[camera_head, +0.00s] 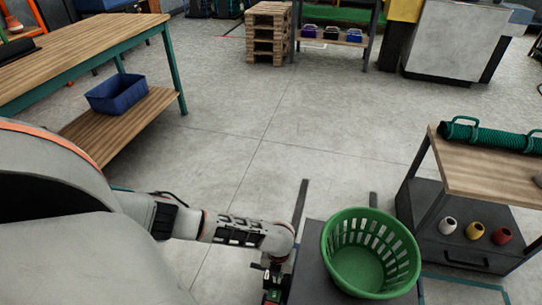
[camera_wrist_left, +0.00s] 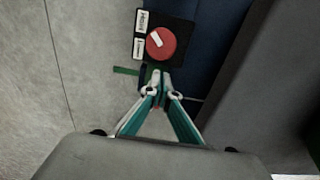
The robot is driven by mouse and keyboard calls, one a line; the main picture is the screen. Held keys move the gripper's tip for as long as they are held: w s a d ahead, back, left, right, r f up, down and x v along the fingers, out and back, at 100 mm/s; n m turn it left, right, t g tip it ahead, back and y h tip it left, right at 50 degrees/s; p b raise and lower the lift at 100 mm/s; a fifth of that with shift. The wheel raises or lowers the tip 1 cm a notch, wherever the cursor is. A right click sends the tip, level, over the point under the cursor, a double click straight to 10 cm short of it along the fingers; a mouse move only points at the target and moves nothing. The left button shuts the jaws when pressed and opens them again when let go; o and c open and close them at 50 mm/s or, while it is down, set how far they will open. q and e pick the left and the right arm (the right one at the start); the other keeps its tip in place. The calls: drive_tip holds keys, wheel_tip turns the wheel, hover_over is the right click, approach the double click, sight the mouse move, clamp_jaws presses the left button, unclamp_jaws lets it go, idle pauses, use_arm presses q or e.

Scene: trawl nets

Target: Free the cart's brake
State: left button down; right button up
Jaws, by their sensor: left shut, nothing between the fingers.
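The cart (camera_head: 308,262) is at the bottom of the head view, a dark grey top with a green basket (camera_head: 372,254) on it. In the left wrist view a round red knob (camera_wrist_left: 168,46) with a white mark sits on a black plate (camera_wrist_left: 185,22), with small white labels at its left. In the head view the left gripper (camera_head: 272,284) is beside the cart's left edge, partly hidden. My right gripper is not in view.
A workbench (camera_head: 475,165) with a rolled green net (camera_head: 490,137) and coloured spools stands close at the right. A wooden table (camera_head: 90,45) with a blue bin (camera_head: 118,93) on its lower shelf is at the left. The concrete floor between is clear.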

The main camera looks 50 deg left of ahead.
use_arm(q)
wheel_tip(320, 180, up, 7)
drive_tip(key=p, duration=0.2)
drive_tip(key=shift+w+a, duration=0.3)
drive_tip(key=shift+w, duration=0.05)
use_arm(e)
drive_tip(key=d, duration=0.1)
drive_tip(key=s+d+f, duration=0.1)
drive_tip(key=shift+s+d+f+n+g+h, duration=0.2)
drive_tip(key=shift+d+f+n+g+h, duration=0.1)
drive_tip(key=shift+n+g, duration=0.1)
